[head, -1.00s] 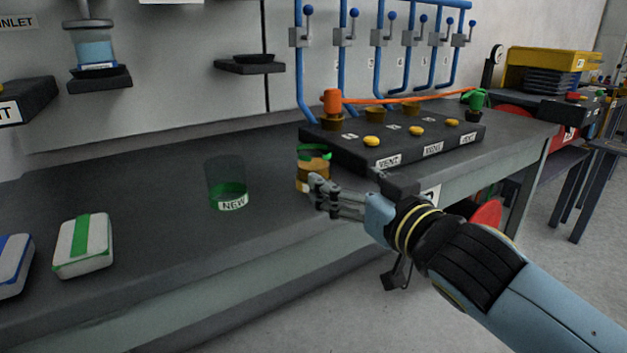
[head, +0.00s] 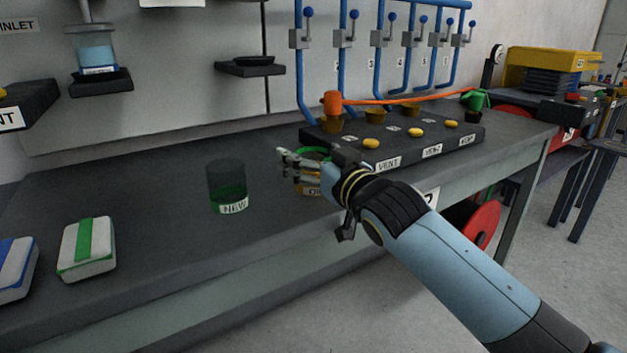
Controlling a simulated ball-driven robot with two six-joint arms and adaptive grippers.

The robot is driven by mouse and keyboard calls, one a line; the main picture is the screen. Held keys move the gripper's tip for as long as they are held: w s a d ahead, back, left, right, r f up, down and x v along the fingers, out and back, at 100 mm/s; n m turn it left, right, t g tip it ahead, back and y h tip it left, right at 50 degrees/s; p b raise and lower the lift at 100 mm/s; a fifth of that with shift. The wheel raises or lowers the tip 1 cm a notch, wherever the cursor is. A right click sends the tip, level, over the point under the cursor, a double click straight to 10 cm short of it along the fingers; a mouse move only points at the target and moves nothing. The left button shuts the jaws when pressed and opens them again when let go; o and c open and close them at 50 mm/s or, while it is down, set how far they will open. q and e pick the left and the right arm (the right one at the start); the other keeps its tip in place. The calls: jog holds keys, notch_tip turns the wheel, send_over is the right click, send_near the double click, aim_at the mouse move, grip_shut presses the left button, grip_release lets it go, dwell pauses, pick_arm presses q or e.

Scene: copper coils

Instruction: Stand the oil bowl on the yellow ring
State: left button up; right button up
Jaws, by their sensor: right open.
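An amber bowl (head: 311,190) with a partly covered label that seems to start with "O" stands on the dark bench, left of the vent block; I take it for the oil bowl. Something green (head: 314,153) shows at its top. My right gripper (head: 284,161) is open, its fingers reaching left across the front of the amber bowl and hiding much of it. I cannot tell whether they touch it. I cannot make out a yellow ring. My left gripper is not in view.
A dark glass (head: 228,177) with green liquid and a "NEW" label stands left of my fingers. Green-white (head: 87,248) and blue-white (head: 14,268) packs lie at the left. The vent block (head: 355,153) with yellow knobs is behind my wrist. The bench between glass and packs is clear.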

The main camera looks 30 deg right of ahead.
jog(key=c, duration=1.5)
jog(key=shift+r, duration=0.15)
notch_tip(320, 180, up, 4)
jog(key=shift+r+p, duration=0.1)
jog(key=shift+p, duration=0.7)
jog(key=s+d+r, duration=0.2)
jog(key=s, duration=0.1)
jog(key=s+d+r+p, duration=0.1)
jog(key=s+d+r, duration=0.1)
jog(key=s, duration=0.1)
jog(key=s+d+r+p, duration=0.1)
jog(key=s+d+r, duration=0.1)
jog(key=s, duration=0.2)
jog(key=shift+r, duration=0.25)
